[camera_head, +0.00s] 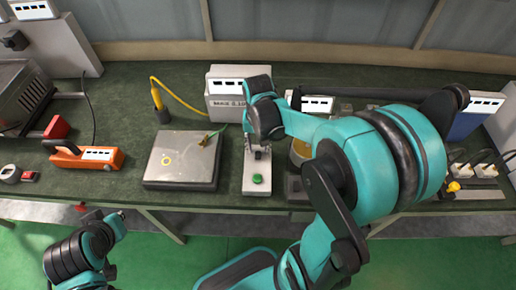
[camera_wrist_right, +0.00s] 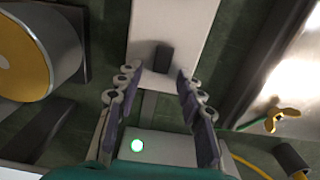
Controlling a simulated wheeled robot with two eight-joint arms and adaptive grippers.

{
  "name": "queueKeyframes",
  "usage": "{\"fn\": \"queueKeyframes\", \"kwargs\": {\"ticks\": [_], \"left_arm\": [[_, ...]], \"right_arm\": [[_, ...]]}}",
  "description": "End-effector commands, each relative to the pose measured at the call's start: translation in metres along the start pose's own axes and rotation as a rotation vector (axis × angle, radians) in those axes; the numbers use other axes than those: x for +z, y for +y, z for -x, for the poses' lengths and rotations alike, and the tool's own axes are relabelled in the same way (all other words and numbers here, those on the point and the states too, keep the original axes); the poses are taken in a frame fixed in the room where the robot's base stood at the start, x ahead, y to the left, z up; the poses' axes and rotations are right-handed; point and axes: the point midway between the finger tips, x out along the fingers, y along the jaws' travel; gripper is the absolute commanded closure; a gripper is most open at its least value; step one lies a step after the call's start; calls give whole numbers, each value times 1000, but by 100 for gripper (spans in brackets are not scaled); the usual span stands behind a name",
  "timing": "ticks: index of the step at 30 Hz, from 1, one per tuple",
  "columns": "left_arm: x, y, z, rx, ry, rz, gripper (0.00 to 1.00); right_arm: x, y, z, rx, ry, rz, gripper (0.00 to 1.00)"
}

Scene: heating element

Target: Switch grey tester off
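The grey tester (camera_head: 226,104) is a box with a display label at the back of the bench, partly hidden by my right arm. A narrow whitish box with a green button (camera_head: 257,179) stands in front of it. My right gripper (camera_head: 257,153) points down over the far part of this narrow box. In the right wrist view my right gripper (camera_wrist_right: 158,78) is open, with a dark upright block (camera_wrist_right: 166,57) on a whitish surface between or just beyond its fingertips.
A metal plate (camera_head: 182,160) lies left of the narrow box, with an orange tool (camera_head: 88,158) further left. A yellow-topped cylinder (camera_wrist_right: 38,58) stands close beside my right gripper. A yellow cable (camera_head: 182,101) runs to the tester. My right arm hides much of the bench's right side.

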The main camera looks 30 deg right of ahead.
Motion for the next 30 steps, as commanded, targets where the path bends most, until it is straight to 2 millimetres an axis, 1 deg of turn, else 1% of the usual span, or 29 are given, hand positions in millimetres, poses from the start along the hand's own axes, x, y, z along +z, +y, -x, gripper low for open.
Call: {"fn": "queueKeyframes", "kwargs": {"ticks": [2,9,11,12,13,14,19,21,25,30], "left_arm": [[1,0,-2,0,0,0,100],[0,0,-1,0,0,0,100],[0,0,-1,0,0,0,100],[0,0,-1,0,0,0,100],[0,0,-1,0,0,0,100],[0,0,-1,0,0,0,100],[0,0,-1,0,0,0,100],[-1,0,2,0,0,0,100],[-7,0,10,0,0,0,100],[-9,0,12,0,0,0,100]], "right_arm": [[0,0,-4,0,0,0,62],[0,0,-3,0,0,0,62],[0,0,-3,0,0,0,78],[0,0,-3,0,0,0,88],[0,0,-3,0,0,0,96],[0,0,-3,0,0,0,100],[0,0,-3,0,3,0,100],[2,0,-2,0,29,1,100],[7,0,1,0,151,4,100],[12,0,1,1,313,4,100]]}}
